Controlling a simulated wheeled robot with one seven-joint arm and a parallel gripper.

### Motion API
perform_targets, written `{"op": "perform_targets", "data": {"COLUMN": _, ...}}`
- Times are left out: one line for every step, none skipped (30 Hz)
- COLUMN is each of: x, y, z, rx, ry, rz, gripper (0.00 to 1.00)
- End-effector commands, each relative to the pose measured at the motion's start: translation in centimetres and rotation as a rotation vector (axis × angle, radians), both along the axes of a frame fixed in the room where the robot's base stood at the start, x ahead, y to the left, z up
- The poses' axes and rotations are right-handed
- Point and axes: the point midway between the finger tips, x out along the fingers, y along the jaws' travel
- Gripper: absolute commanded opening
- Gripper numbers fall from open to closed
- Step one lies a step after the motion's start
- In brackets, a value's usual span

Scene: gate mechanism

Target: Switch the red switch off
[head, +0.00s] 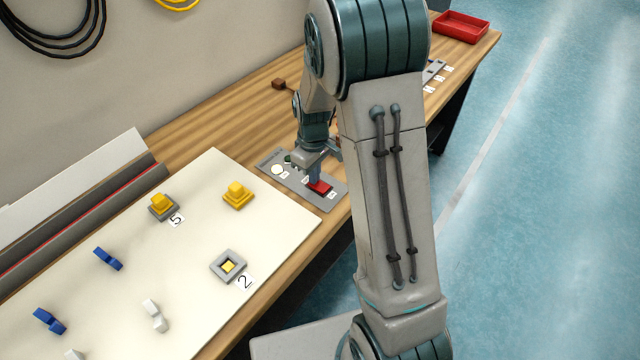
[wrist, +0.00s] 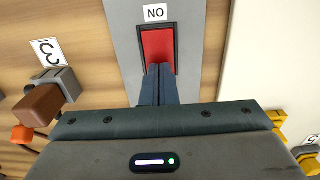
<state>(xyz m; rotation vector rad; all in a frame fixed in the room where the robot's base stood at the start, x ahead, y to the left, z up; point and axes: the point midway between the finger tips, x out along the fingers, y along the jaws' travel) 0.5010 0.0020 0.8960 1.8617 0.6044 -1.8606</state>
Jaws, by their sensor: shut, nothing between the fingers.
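The red switch (head: 319,187) is a rocker in a dark frame on a grey panel (head: 333,201) lying on the wooden bench. In the wrist view the red switch (wrist: 157,43) has a white label (wrist: 155,13) above it, which reads as an upside-down "ON". My gripper (wrist: 158,68) is shut and empty. Its fingertips cover the lower part of the switch in that view. In the head view my gripper (head: 315,179) points down at the switch. I cannot tell whether the tips touch it. The switch's near end is hidden.
A white board (head: 190,265) with yellow, blue and white pieces lies left of the panel. A brown handle (wrist: 39,105) on a grey mount stands beside the panel, by a "3" label (wrist: 46,51). A red tray (head: 461,27) sits at the bench's far end.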

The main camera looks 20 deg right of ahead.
Motion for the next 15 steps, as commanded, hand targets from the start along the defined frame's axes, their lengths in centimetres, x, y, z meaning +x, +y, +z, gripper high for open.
{"op": "perform_targets", "data": {"x": 0.0, "y": 0.0, "z": -0.2, "rx": 0.000, "ry": 0.001, "rz": 0.000, "gripper": 0.00}}
{"op": "perform_targets", "data": {"x": 0.0, "y": 0.0, "z": -0.2, "rx": 0.000, "ry": 0.001, "rz": 0.000, "gripper": 0.00}}
{"op": "perform_targets", "data": {"x": 0.0, "y": 0.0, "z": -0.1, "rx": 0.000, "ry": 0.001, "rz": 0.000, "gripper": 0.00}}
{"op": "perform_targets", "data": {"x": 0.0, "y": 0.0, "z": -0.1, "rx": 0.000, "ry": 0.001, "rz": 0.000, "gripper": 0.00}}
{"op": "perform_targets", "data": {"x": 0.0, "y": 0.0, "z": 0.0, "rx": -0.001, "ry": 0.001, "rz": 0.000, "gripper": 0.00}}
{"op": "perform_targets", "data": {"x": 0.0, "y": 0.0, "z": 0.1, "rx": -0.001, "ry": 0.001, "rz": 0.000, "gripper": 0.00}}
{"op": "perform_targets", "data": {"x": 0.0, "y": 0.0, "z": 0.2, "rx": -0.001, "ry": 0.001, "rz": 0.000, "gripper": 0.00}}
{"op": "perform_targets", "data": {"x": 0.0, "y": 0.0, "z": 0.4, "rx": -0.001, "ry": 0.001, "rz": 0.000, "gripper": 0.00}}
{"op": "perform_targets", "data": {"x": 0.0, "y": 0.0, "z": 0.7, "rx": 0.000, "ry": 0.000, "rz": 0.000, "gripper": 0.00}}
{"op": "perform_targets", "data": {"x": 0.0, "y": 0.0, "z": 0.9, "rx": 0.000, "ry": 0.000, "rz": 0.000, "gripper": 0.00}}
{"op": "perform_targets", "data": {"x": 0.0, "y": 0.0, "z": 1.2, "rx": 0.000, "ry": 0.000, "rz": 0.000, "gripper": 0.00}}
{"op": "perform_targets", "data": {"x": 0.0, "y": 0.0, "z": 1.5, "rx": 0.000, "ry": 0.000, "rz": 0.000, "gripper": 0.00}}
{"op": "perform_targets", "data": {"x": 0.0, "y": 0.0, "z": 1.8, "rx": 0.000, "ry": -0.001, "rz": 0.000, "gripper": 0.00}}
{"op": "perform_targets", "data": {"x": 0.0, "y": 0.0, "z": 2.1, "rx": 0.000, "ry": -0.001, "rz": 0.000, "gripper": 0.00}}
{"op": "perform_targets", "data": {"x": 0.0, "y": 0.0, "z": 2.4, "rx": 0.000, "ry": -0.001, "rz": 0.000, "gripper": 0.00}}
